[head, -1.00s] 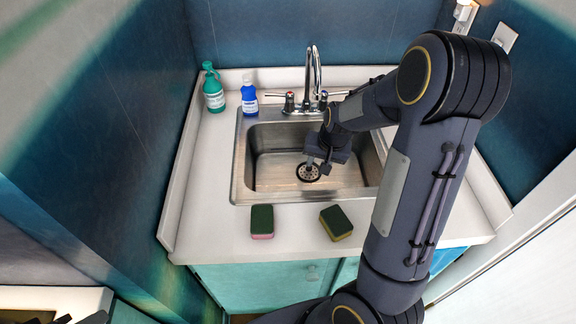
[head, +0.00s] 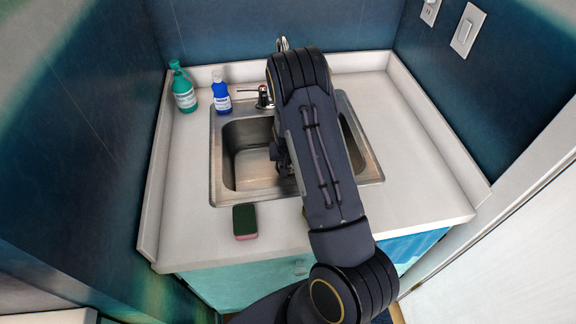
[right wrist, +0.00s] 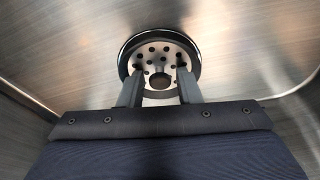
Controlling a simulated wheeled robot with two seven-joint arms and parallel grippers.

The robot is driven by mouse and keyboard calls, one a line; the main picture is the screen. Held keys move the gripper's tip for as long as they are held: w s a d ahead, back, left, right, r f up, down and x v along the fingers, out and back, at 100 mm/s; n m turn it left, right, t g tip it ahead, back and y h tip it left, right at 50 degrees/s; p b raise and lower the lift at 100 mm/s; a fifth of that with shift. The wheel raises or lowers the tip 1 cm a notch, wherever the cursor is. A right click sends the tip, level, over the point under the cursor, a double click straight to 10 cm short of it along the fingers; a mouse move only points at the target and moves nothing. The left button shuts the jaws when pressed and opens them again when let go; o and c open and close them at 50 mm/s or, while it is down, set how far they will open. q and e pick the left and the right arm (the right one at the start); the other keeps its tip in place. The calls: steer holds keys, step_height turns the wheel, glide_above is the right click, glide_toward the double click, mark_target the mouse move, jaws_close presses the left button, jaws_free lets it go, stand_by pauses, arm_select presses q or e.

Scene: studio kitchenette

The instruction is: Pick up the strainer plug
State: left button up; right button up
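The strainer plug (right wrist: 160,52) is a round metal disc with several small holes and a dark rim. It sits at the bottom of the steel sink (head: 245,189). In the head view my right arm hides it. My right gripper (right wrist: 160,76) is open in the right wrist view, its two fingers apart over the near part of the plug, one on each side of its dark centre. I cannot tell whether the fingertips touch it. In the head view only a dark edge of this gripper shows beside the arm, inside the sink. My left gripper is not in view.
A green-and-pink sponge (head: 245,222) lies on the counter (head: 185,225) in front of the sink. A green spray bottle (head: 184,92) and a blue bottle (head: 221,94) stand at the back left. My arm mostly covers the faucet (head: 283,43). The right counter is clear.

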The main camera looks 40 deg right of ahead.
steer(key=shift+f, duration=0.1)
jaws_close()
stand_by(0.3)
